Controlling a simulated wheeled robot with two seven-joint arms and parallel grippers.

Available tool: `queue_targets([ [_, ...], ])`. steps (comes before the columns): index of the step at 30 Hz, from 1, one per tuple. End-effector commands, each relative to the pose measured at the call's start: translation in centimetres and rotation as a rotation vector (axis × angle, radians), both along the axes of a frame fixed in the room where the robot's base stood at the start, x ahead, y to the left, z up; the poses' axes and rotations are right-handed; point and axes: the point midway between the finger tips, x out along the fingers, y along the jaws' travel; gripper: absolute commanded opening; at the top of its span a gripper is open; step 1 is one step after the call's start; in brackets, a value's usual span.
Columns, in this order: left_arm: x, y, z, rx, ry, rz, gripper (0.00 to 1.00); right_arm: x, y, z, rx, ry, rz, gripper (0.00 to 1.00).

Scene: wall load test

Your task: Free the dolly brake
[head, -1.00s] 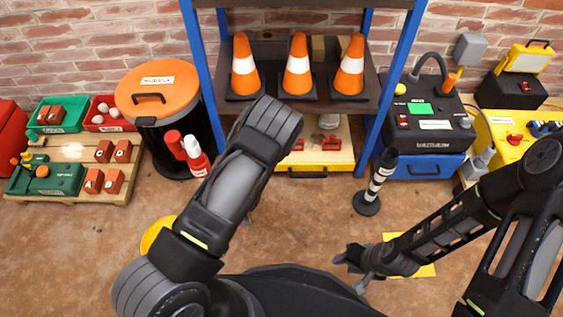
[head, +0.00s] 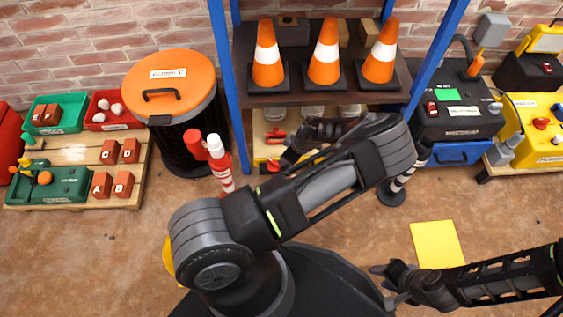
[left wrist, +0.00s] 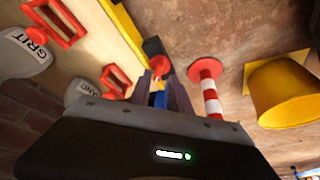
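The low wooden dolly (head: 262,127) with a yellow front edge stands under the shelf, partly hidden by my left arm. In the left wrist view its yellow edge (left wrist: 122,27) runs past red brackets (left wrist: 117,80) and grit sacks (left wrist: 25,50). A small dark block (left wrist: 154,46) with red beside it sits near that edge; I cannot tell whether it is the brake. My left gripper (head: 289,155) is at the dolly's front, fingers apart, also seen in the left wrist view (left wrist: 160,90). My right gripper (head: 384,284) is open and empty above the floor.
A black-and-white post (head: 396,190) stands right of the dolly, partly behind my left arm. A red-and-white post (head: 222,170) and an orange-lidded bin (head: 170,85) stand left. A blue-legged shelf with cones (head: 323,60) rises above. The floor around the yellow square (head: 437,244) is clear.

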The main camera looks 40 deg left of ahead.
Motion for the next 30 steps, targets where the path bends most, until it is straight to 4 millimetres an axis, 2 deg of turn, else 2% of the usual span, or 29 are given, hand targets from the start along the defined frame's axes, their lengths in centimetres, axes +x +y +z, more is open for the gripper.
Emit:
queue_targets([
  [10,0.0,0.2,-0.6,0.002,0.001,-0.003,0.24,0.0,0.0,-0.3,0.0,-0.001,0.0,0.36],
  [24,-0.1,2.7,-6.6,0.002,0.002,-0.006,0.24,0.4,0.1,-3.1,-0.002,-0.012,-0.007,0.36],
  [30,-0.1,3.0,-7.3,0.001,0.001,-0.006,0.24,0.5,0.1,-3.3,-0.003,-0.014,-0.007,0.36],
])
